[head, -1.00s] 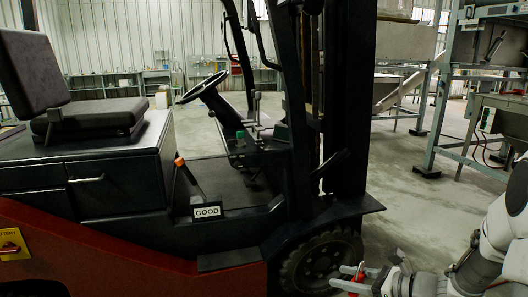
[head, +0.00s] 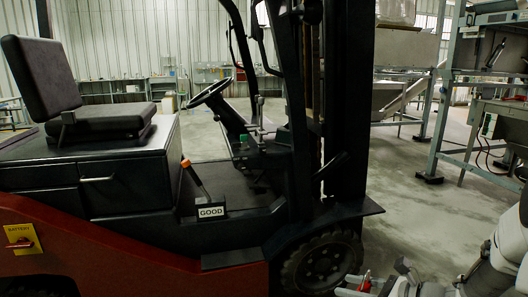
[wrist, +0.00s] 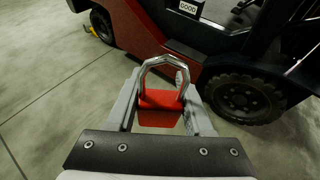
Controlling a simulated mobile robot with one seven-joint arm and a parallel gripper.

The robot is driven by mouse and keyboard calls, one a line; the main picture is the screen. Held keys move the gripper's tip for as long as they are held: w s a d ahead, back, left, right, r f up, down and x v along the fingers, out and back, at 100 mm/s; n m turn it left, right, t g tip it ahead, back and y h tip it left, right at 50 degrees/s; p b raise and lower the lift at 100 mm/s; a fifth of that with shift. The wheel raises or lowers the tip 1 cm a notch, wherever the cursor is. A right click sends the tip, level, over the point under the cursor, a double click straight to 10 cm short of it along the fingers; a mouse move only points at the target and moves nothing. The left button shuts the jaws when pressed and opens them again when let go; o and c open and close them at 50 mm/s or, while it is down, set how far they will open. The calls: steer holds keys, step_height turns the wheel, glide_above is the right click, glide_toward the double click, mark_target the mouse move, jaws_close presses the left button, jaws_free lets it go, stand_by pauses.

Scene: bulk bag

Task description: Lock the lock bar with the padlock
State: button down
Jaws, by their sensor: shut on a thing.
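My gripper (head: 356,287) is at the bottom right of the head view, low beside the forklift's front wheel. It is shut on a red padlock (wrist: 160,100) with a silver shackle. In the wrist view the padlock sits between the two fingers, its shackle pointing up and away from the gripper. I cannot tell whether the shackle is latched. The padlock also shows in the head view as a small red patch (head: 365,284). I cannot make out the lock bar in either view.
A red and black forklift (head: 130,248) fills the left and middle, with a seat, a "GOOD" sign (head: 211,211) and a front wheel (head: 322,262). Steel frames (head: 446,100) stand at the right. The concrete floor (head: 420,215) between them is clear.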

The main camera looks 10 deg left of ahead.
steer(key=shift+r, duration=0.1)
steer(key=r+p, duration=0.1)
steer(key=p, duration=0.5)
steer(key=s+r+p, duration=0.1)
steer(key=p, duration=0.6)
steer(key=shift+r, duration=0.25)
steer(key=shift+s+f+p, duration=0.15)
steer(key=shift+p, duration=0.6)
